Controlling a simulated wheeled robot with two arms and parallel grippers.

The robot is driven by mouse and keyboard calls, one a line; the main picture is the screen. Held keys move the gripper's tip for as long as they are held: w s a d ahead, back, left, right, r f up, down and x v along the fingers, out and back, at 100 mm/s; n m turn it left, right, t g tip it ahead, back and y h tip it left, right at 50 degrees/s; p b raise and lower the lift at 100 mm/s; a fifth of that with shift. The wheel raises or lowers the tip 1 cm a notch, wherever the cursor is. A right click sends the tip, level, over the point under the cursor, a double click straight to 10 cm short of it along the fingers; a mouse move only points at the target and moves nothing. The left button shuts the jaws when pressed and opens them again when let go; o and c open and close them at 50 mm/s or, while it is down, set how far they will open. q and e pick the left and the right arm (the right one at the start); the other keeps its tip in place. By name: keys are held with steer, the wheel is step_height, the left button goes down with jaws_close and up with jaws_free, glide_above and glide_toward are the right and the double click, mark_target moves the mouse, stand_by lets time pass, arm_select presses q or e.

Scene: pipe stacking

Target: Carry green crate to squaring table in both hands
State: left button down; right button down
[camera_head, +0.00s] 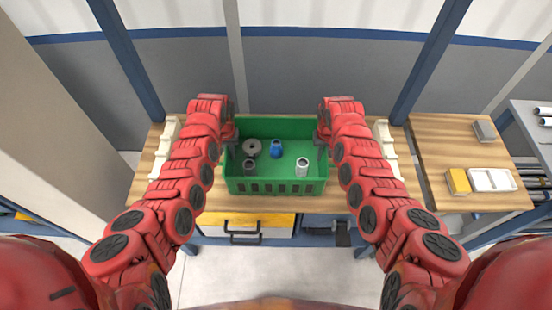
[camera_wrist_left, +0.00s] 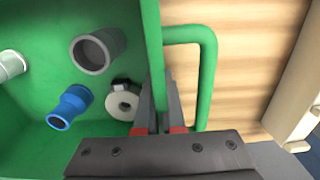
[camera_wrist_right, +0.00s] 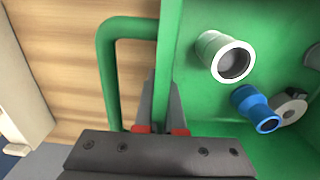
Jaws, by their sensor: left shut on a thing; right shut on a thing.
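The green crate (camera_head: 275,187) is in front of me at the wooden table, upright, with its slotted wall toward me. Inside lie a blue pipe piece (camera_head: 276,148), a white-rimmed pipe piece (camera_head: 302,167), a dark grey pipe piece (camera_head: 249,167) and a grey ring-like piece (camera_head: 252,147). My left gripper (camera_wrist_left: 160,125) is shut on the crate's left side, by its green loop handle (camera_wrist_left: 208,80). My right gripper (camera_wrist_right: 160,125) is shut on the crate's right side, by its loop handle (camera_wrist_right: 106,70). Whether the crate touches the table is unclear.
The wooden table (camera_head: 145,187) carries cream racks on the left (camera_head: 165,150) and right (camera_head: 384,138). A second wooden table (camera_head: 450,150) at right holds a yellow block (camera_head: 457,181), white trays (camera_head: 492,180) and a grey block (camera_head: 484,131). Pipes lie on a rack (camera_head: 540,111) at far right.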

arm_select(q)
steer(key=shift+r, duration=0.2)
arm_select(e)
steer(key=shift+r, duration=0.15)
